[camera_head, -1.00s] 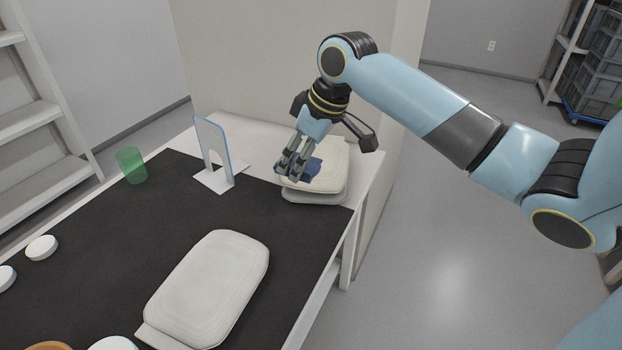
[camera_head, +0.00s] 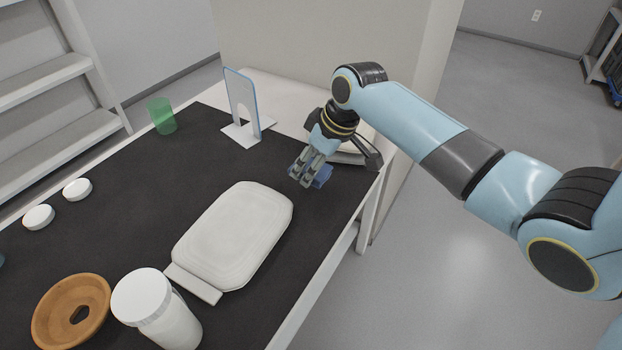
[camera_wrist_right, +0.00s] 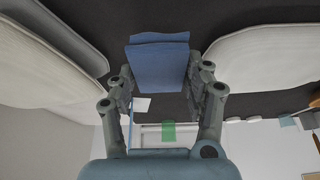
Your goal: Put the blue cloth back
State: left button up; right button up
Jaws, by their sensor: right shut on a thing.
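The blue cloth (camera_head: 322,177) is a small folded blue piece at the tips of my right gripper (camera_head: 304,176). The right wrist view shows it as a flat blue block (camera_wrist_right: 158,66) between the two fingers, which are shut on it. In the head view the gripper is over the dark mat (camera_head: 150,190), between the large white padded piece and the table's far right part. I cannot tell the exact height of the cloth above the mat. My left gripper is not in view.
A white padded piece (camera_head: 235,235) lies on the mat. Another pale one (camera_head: 354,146) is partly hidden behind my gripper. An upright panel (camera_head: 241,100), green cup (camera_head: 162,116), orange-brown bowl (camera_head: 70,312), white jar (camera_head: 158,310) and two white discs (camera_head: 77,189) stand around. Mid-left mat is clear.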

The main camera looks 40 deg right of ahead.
aim_at(311, 189)
jog(key=shift+f, duration=2.05)
jog(key=shift+f+b, duration=0.1)
jog(key=shift+b, duration=0.2)
jog(key=o, duration=1.1)
jog(key=shift+r, duration=0.4)
jog(key=p+v, duration=0.2)
jog(key=v, duration=0.9)
jog(key=shift+s+r, duration=0.2)
jog(key=shift+s, duration=0.05)
